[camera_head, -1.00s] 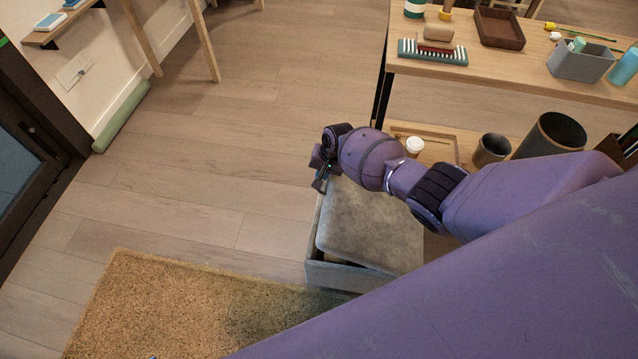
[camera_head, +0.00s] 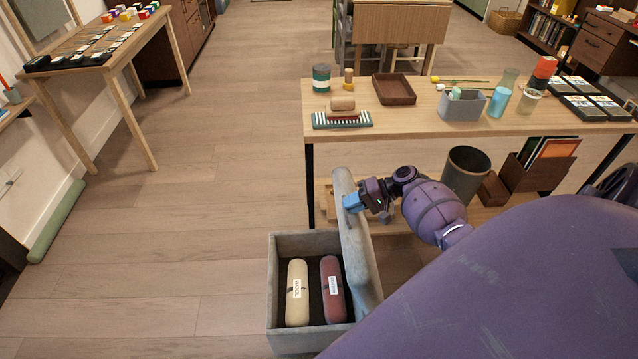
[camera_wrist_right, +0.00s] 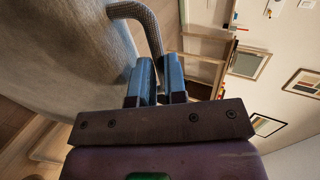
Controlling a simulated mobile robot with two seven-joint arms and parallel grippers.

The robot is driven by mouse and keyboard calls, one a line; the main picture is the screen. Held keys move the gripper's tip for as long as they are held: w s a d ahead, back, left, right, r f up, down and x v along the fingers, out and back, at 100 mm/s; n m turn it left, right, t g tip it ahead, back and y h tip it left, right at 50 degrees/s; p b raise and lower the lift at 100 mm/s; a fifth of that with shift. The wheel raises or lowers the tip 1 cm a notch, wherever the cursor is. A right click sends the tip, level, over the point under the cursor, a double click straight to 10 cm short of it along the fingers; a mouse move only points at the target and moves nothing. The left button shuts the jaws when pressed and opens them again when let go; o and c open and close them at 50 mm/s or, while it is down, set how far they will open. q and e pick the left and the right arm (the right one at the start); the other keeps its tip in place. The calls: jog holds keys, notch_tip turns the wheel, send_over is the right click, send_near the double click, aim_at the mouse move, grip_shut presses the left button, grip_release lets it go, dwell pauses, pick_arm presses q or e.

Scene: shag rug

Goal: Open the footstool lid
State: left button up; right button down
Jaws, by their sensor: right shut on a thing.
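The grey footstool (camera_head: 285,339) stands on the floor, seen from above in the head view. Its lid (camera_head: 355,245) stands upright along the box's right side, so the inside is exposed. In the box lie a cream roll (camera_head: 298,290) and a dark red roll (camera_head: 332,287), both with white labels. My right gripper (camera_head: 352,202) is at the upper part of the lid. In the wrist view its blue fingers (camera_wrist_right: 157,82) are shut on a grey braided loop handle (camera_wrist_right: 148,28) beside the lid's pale surface (camera_wrist_right: 60,55). My left gripper is not in view.
A wooden table (camera_head: 420,117) with a tray, a grey bin and small items stands behind the footstool, with a lower shelf holding a dark bin (camera_head: 465,172). Another wooden table (camera_head: 90,55) is at upper left. The floor left of the footstool is clear.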

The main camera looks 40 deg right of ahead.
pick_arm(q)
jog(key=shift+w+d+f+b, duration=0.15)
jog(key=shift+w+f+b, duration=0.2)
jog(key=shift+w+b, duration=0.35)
pick_arm(e)
jog(key=s+d, duration=0.5)
jog(key=d, duration=0.2)
jog(key=shift+s+t+y, duration=0.25)
jog(key=shift+t+y, duration=0.05)
jog(key=shift+y, duration=0.1)
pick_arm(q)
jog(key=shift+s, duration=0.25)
pick_arm(e)
jog(key=shift+d+f, duration=0.1)
jog(key=c, duration=1.2)
grip_release()
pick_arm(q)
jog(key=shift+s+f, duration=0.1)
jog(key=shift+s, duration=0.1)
pick_arm(e)
jog(key=shift+o, duration=0.2)
